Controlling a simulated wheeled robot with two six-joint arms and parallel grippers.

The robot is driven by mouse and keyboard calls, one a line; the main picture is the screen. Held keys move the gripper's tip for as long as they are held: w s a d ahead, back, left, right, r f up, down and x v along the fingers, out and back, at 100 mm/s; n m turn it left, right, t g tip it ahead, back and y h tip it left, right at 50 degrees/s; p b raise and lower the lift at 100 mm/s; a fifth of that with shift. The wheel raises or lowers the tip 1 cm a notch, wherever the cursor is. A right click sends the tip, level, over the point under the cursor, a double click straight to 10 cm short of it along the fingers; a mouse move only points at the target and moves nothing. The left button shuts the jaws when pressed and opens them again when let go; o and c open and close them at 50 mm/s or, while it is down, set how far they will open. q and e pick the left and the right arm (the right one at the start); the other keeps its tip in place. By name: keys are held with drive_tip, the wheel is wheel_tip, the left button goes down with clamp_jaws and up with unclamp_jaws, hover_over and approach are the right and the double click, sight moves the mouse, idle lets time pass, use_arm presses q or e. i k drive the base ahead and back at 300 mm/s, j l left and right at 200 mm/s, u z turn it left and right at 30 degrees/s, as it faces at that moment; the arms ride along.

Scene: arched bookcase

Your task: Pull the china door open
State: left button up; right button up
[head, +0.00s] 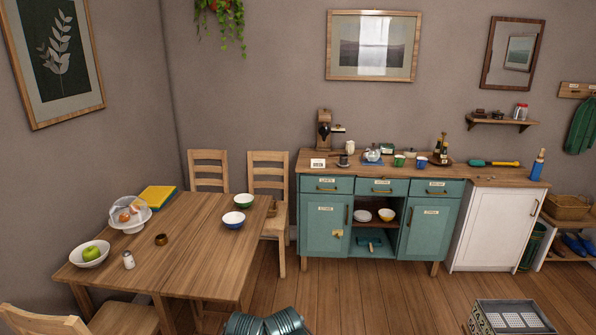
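A teal sideboard (382,187) stands against the back wall under a wooden top. Its left lower door (315,240) and right lower door (428,238) both look shut. Each has a small white label and an upright handle; the left door's handle (347,213) and the right door's handle (410,216) are on the edges facing the open middle shelves. The label lettering is too small to read surely, so I cannot tell which is the china door. A small yellow tag is on the left door.
A wooden table (185,255) with bowls and chairs stands at the left. A white cabinet (494,228) adjoins the sideboard on the right. A grey crate (511,318) is on the floor at bottom right. The floor (365,295) before the sideboard is clear.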

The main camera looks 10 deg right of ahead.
sight(427, 228)
drive_tip(key=i+z, duration=0.4)
drive_tip(key=i, duration=0.2)
drive_tip(key=i+z, duration=0.35)
drive_tip(key=i, duration=0.25)
drive_tip(key=i+j+z, duration=0.4)
drive_tip(key=i, duration=0.2)
drive_tip(key=i+j+z, duration=0.15)
drive_tip(key=i+z, duration=0.3)
drive_tip(key=i+j+z, duration=0.3)
drive_tip(key=z, duration=0.2)
drive_tip(key=i+j+z, duration=0.45)
drive_tip(key=i+j, duration=0.1)
drive_tip(key=j, duration=0.15)
drive_tip(key=i+j+z, duration=0.1)
drive_tip(key=j, duration=0.2)
